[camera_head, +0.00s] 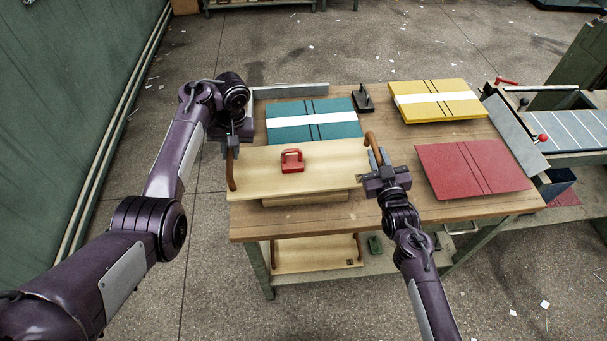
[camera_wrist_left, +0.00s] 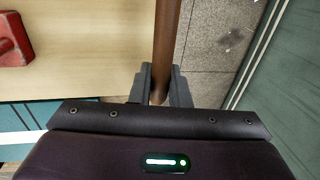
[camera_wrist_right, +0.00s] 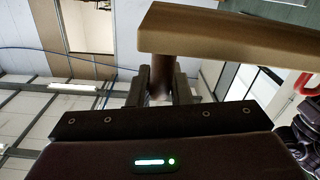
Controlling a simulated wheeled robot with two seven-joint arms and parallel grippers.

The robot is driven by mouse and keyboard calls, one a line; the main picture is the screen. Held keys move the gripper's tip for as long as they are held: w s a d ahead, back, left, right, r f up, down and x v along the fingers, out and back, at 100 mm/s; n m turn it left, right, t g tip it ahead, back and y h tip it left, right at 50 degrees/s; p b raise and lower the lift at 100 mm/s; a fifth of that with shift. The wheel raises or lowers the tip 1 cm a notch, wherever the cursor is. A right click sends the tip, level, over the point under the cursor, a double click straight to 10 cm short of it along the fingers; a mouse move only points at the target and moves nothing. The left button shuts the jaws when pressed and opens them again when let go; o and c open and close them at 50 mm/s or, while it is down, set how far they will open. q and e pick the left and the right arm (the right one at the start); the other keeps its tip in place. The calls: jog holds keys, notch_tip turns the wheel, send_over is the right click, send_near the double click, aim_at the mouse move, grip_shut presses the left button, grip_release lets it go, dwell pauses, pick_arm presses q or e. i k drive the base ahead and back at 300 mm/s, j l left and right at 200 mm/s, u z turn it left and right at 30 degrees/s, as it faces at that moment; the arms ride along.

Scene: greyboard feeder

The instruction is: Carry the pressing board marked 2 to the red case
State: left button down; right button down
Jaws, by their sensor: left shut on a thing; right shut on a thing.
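A pale wooden pressing board (camera_head: 335,172) with a brown handle at each end is held level, seemingly above the table. A red block with a handle (camera_head: 292,160) sits on it. I see no number on this board. My left gripper (camera_head: 232,146) is shut on its left handle, and the brown bar shows between the fingers in the left wrist view (camera_wrist_left: 160,84). My right gripper (camera_head: 380,172) is shut on its right handle, also in the right wrist view (camera_wrist_right: 161,84). The red case (camera_head: 475,168) lies flat at the table's right, with dark lines and no white strip.
A teal case (camera_head: 290,122) and a yellow case (camera_head: 438,111), both with white strips, lie farther back. A black stand (camera_head: 363,98) is between them. Another pale wooden piece (camera_head: 305,199) shows under the held board. Another board (camera_head: 310,253) is on the lower shelf.

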aim_at(472, 166)
jog(key=i+l, duration=0.1)
jog(key=l, duration=1.55)
jog(key=i+l, duration=0.15)
jog(key=l, duration=0.7)
